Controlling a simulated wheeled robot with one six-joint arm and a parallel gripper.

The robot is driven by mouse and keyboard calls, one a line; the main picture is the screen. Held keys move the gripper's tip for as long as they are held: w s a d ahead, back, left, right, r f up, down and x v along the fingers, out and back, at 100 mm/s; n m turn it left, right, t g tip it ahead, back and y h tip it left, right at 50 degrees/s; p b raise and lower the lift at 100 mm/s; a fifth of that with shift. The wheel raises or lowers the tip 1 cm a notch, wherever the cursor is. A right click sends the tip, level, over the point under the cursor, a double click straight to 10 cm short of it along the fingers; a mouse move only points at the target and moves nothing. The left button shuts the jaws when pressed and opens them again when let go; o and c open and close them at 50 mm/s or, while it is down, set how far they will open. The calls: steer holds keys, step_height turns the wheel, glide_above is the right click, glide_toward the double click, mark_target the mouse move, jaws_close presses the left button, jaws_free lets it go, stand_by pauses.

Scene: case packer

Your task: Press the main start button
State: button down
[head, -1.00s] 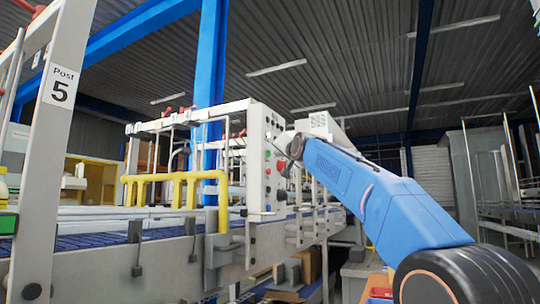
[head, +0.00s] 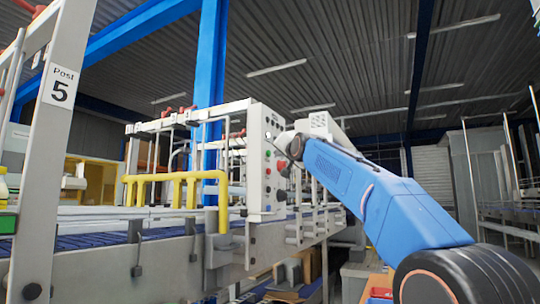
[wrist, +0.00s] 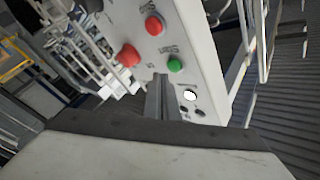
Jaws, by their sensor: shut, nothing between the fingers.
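A light grey control panel (head: 257,190) stands at the end of the machine frame; its face also shows in the wrist view (wrist: 196,48). A green button (wrist: 175,64) sits on it with small, blurred lettering above it. It is visible in the head view (head: 267,154) too. My gripper (wrist: 161,77) is shut and empty. In the wrist view its tips appear just below and left of the green button. I cannot tell whether they touch the panel. In the head view my wrist is at the panel's right edge and the fingertips are not clear.
A red button (wrist: 154,25) and a larger projecting red knob (wrist: 127,56) are close by on the panel. A white button (wrist: 190,95) and small dark ones sit on the other side. Yellow guard rails (head: 175,180) and a conveyor (head: 110,240) lie left of the panel.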

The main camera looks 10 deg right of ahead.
steer(key=shift+w+a, duration=0.1)
steer(key=shift+a, duration=0.05)
stand_by(0.5)
steer(key=shift+w+a, duration=0.15)
steer(key=shift+a, duration=0.05)
